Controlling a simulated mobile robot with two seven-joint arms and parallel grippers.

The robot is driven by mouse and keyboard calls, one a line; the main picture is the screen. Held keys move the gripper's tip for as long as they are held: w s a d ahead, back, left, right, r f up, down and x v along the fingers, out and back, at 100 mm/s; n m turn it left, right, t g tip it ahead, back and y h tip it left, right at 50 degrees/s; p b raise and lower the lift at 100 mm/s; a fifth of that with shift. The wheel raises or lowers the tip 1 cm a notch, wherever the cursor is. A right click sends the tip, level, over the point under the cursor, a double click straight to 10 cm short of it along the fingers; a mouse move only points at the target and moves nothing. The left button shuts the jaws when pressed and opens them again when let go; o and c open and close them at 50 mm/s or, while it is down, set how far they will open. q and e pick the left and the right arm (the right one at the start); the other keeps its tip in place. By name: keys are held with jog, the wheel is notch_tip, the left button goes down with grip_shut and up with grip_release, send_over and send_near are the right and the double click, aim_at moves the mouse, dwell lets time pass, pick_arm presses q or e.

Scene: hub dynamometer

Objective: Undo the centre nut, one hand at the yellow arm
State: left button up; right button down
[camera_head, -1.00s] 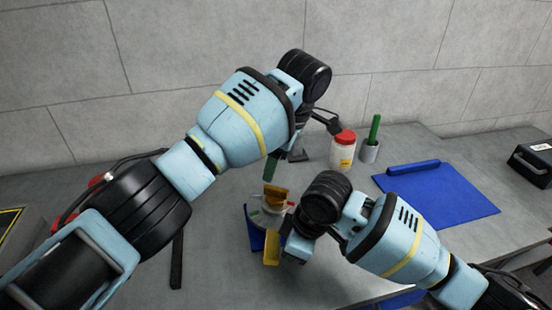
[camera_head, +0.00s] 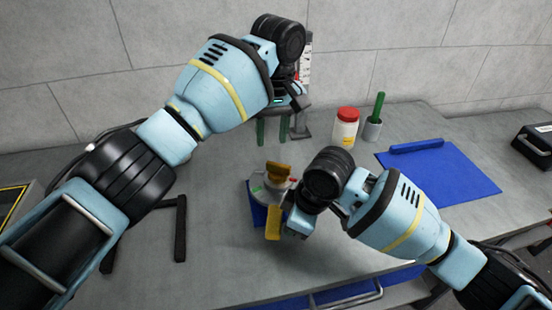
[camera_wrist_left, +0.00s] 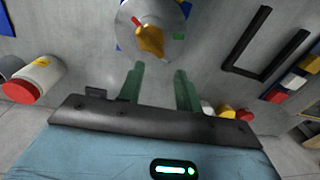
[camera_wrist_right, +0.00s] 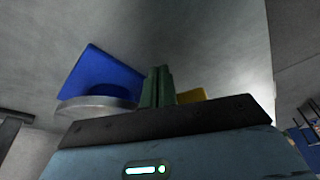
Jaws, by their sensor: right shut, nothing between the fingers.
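The hub device, a round grey disc (camera_head: 258,189) on a blue base, stands on the bench in the middle of the head view. An orange-yellow centre nut (camera_head: 278,172) sits on top; it also shows in the left wrist view (camera_wrist_left: 150,40). The yellow arm (camera_head: 273,222) sticks out at the front. My left gripper (camera_head: 272,130) is open and empty, raised behind the nut and clear of it; its green fingers (camera_wrist_left: 158,88) are apart. My right gripper (camera_wrist_right: 158,86) is shut and empty beside the yellow arm (camera_wrist_right: 190,96); whether they touch I cannot tell.
A blue mat (camera_head: 440,178) lies at right. A dark fork-shaped piece (camera_head: 180,228) lies at left. A grey wall closes the back.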

aim_at(278, 164)
pick_arm(q)
jog(key=m, duration=0.2)
jog(key=m+h, duration=0.1)
jog(key=m, duration=0.1)
jog(key=a+m, duration=0.1)
jog(key=m, duration=0.1)
jog(key=shift+w+r, duration=0.15)
jog(key=shift+r, duration=0.15)
jog(key=a+r+m+h, duration=0.1)
jog(key=m, duration=0.5)
jog(key=r+m+h, duration=0.1)
jog(key=m, duration=0.5)
jog(key=a+r+m+g+h, duration=0.1)
jog(key=m+h, duration=0.1)
jog(key=m, duration=0.5)
jog(key=shift+w+a, duration=0.3)
jog(key=shift+w, duration=0.05)
jog(key=x, duration=1.2)
jog(key=shift+c, duration=0.3)
grip_shut()
